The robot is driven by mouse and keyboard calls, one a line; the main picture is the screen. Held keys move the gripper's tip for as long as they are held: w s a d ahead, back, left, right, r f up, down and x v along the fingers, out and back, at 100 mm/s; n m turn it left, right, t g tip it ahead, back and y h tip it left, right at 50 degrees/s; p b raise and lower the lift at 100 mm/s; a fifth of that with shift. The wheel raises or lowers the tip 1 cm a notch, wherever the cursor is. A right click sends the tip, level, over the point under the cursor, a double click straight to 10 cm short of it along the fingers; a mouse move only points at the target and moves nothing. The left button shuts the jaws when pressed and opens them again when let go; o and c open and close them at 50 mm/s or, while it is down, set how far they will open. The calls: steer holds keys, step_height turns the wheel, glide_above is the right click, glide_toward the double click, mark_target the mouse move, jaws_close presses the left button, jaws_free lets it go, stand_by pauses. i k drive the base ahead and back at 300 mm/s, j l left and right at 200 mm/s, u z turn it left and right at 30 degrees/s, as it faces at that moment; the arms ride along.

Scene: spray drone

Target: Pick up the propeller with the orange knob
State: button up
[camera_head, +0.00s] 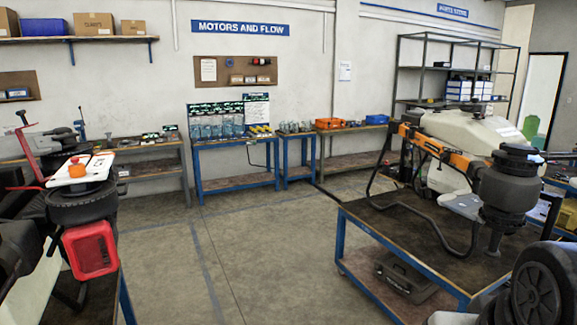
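At the left, a white flat piece with an orange knob (77,167) lies on top of a black round part (82,203) on a cluttered bench. I cannot tell for sure whether this white piece is the propeller. At the right, a drone with a large pale tank (470,135), orange-and-black arm fittings and a black motor unit (508,185) stands on a blue-framed table. No other orange-knobbed propeller can be made out. My gripper is not in view.
The blue-framed table (362,222) fills the right, with a dark case (405,278) on its lower shelf. A black wheel-like part (538,293) is close at bottom right. A red frame (90,250) hangs at the left bench. The floor (225,245) between is clear; benches line the back wall.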

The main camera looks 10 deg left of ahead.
mark_target(74, 171)
steer(key=i+j+u, duration=0.15)
steer(key=i+u, duration=0.55)
steer(key=u, duration=0.15)
steer(key=i+u, duration=0.45)
steer(key=k+l, duration=0.05)
steer(key=k, duration=0.05)
